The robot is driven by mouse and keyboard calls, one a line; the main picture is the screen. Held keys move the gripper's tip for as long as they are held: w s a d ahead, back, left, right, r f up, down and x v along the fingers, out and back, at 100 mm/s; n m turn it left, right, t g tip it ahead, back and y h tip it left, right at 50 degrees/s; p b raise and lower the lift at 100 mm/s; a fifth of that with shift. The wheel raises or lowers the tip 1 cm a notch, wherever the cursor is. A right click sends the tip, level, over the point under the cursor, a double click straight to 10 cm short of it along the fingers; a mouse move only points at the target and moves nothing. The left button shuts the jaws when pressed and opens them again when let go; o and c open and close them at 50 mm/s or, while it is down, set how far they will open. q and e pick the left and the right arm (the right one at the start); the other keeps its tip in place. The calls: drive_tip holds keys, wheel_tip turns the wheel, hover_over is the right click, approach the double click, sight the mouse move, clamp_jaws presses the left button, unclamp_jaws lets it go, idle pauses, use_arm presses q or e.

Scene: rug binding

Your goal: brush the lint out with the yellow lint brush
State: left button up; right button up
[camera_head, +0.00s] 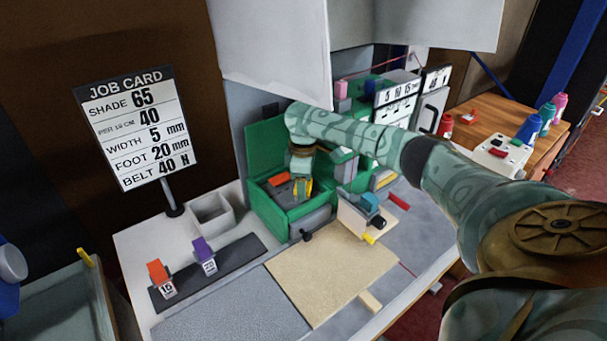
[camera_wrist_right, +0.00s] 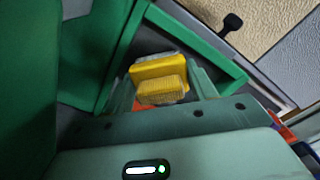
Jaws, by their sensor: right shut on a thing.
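My right gripper (camera_head: 301,178) reaches down into the open green machine housing (camera_head: 264,192) and is shut on the yellow lint brush (camera_head: 302,188). In the right wrist view the brush (camera_wrist_right: 160,72) sits between my fingers, a yellow block with paler, rough-looking faces, inside the green walls (camera_wrist_right: 130,30). An orange piece (camera_head: 278,179) lies on the dark surface inside the housing, beside the gripper. I cannot make out any lint, nor whether the brush touches the surface below. My left gripper is not in view.
The housing walls stand close around my right gripper. A black knob (camera_head: 307,236) is in front. A tan board (camera_head: 335,275) covers the middle of the bench. Orange (camera_head: 158,272) and purple (camera_head: 202,250) tagged pieces stand on a dark strip. A job card (camera_head: 137,127) stands at left.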

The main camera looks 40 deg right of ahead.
drive_tip(key=shift+f, duration=0.3)
drive_tip(key=shift+r, duration=0.1)
